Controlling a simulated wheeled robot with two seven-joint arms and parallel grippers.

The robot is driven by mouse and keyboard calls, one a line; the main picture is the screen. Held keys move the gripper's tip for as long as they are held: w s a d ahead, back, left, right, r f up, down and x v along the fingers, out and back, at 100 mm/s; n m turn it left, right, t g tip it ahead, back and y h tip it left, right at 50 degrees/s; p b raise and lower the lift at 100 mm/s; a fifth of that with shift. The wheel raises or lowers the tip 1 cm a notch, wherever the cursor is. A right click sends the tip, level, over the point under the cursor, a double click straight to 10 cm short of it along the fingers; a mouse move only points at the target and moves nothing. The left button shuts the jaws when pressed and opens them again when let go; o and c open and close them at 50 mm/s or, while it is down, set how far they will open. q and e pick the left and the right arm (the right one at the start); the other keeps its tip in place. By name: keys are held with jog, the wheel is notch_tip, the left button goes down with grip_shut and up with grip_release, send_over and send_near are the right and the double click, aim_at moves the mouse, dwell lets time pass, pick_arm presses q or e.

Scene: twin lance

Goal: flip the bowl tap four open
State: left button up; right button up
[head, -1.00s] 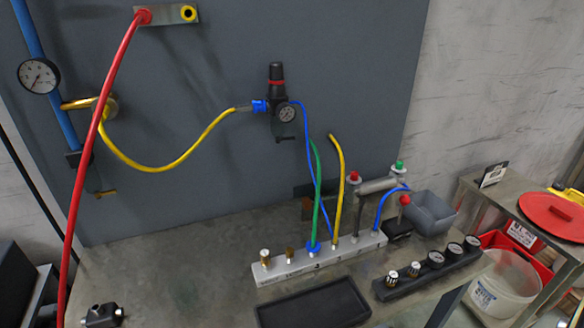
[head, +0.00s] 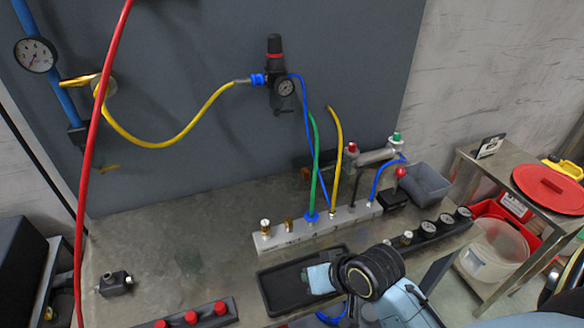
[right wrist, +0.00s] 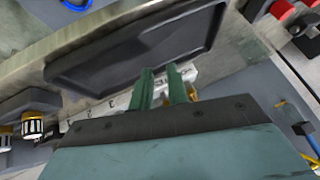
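I cannot tell which fitting is bowl tap four. A pale manifold bar (head: 295,236) on the bench carries a row of fittings, some with green, yellow and blue hoses. Behind its right end is a metal pipe assembly with a red knob (head: 401,172) and a green-topped fitting (head: 395,139), beside a grey bin (head: 428,186). My right gripper (head: 308,277) is over the black tray in front of the manifold. In the right wrist view its two green fingers (right wrist: 160,72) are slightly apart with nothing between them. My left gripper is out of view.
The black tray (head: 272,298) lies in front of the manifold. A strip with red buttons (head: 190,317) is at the front. The bench's left part is mostly clear.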

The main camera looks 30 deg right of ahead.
jog(key=w+d+r+m+t, duration=0.3)
jog(key=w+r+m, duration=0.15)
jog(key=w, duration=0.25)
jog(key=w+d+r+m+t, duration=0.3)
jog(key=w+r, duration=0.2)
jog(key=w, duration=0.1)
jog(key=m+t+h, duration=0.1)
jog(key=m+t, duration=0.4)
jog(key=m, duration=0.3)
send_near(290, 112)
jog(key=w, duration=0.9)
jog(key=shift+a, duration=0.2)
jog(key=shift+c, duration=0.5)
grip_shut()
